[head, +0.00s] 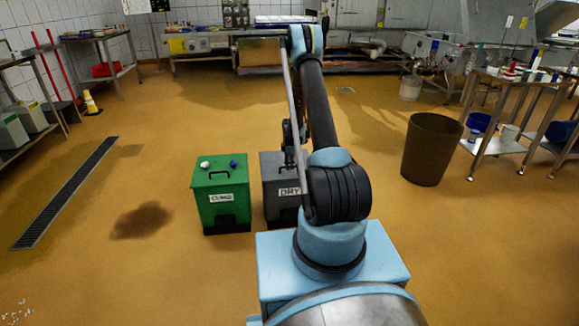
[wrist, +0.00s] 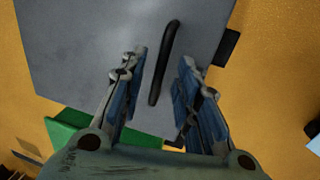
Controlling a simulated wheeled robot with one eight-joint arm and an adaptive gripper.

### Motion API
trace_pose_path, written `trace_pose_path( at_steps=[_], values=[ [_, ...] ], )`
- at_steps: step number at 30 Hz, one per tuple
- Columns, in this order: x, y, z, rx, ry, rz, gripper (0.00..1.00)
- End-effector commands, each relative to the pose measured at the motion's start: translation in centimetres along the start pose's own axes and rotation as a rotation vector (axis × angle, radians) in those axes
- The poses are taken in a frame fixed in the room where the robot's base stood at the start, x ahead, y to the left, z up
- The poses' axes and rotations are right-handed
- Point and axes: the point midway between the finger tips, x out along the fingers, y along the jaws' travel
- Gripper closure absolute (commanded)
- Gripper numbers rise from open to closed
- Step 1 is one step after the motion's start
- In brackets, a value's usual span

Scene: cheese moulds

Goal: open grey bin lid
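The grey bin (head: 272,207) stands on the floor in front of me, with a "DRY" label on its front; my arm hides its right part. In the wrist view its flat grey lid (wrist: 90,45) fills the upper left and looks closed. A black bar handle (wrist: 164,62) rises from the lid. My gripper (wrist: 167,75) is open above the lid, its two blue-padded fingers apart. The handle's near end lies between the fingertips in the picture; I cannot tell whether they touch it. In the head view the arm mostly hides the gripper.
A green bin (head: 221,197) stands just left of the grey one, with a white and a blue small object on its lid. A brown barrel (head: 430,150) and a metal table (head: 497,148) stand to the right. The floor left of the bins is clear around a drain grate (head: 68,192).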

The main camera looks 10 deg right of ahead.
Motion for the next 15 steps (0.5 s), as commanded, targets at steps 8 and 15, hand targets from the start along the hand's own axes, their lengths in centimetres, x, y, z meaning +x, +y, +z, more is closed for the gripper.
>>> trace_pose_path(
  at_steps=[8,15],
  values=[
    [0.44,-0.02,0.00,0.000,0.000,0.000,0.70],
    [0.41,-0.01,0.00,0.000,0.000,0.000,1.00]
  ],
)
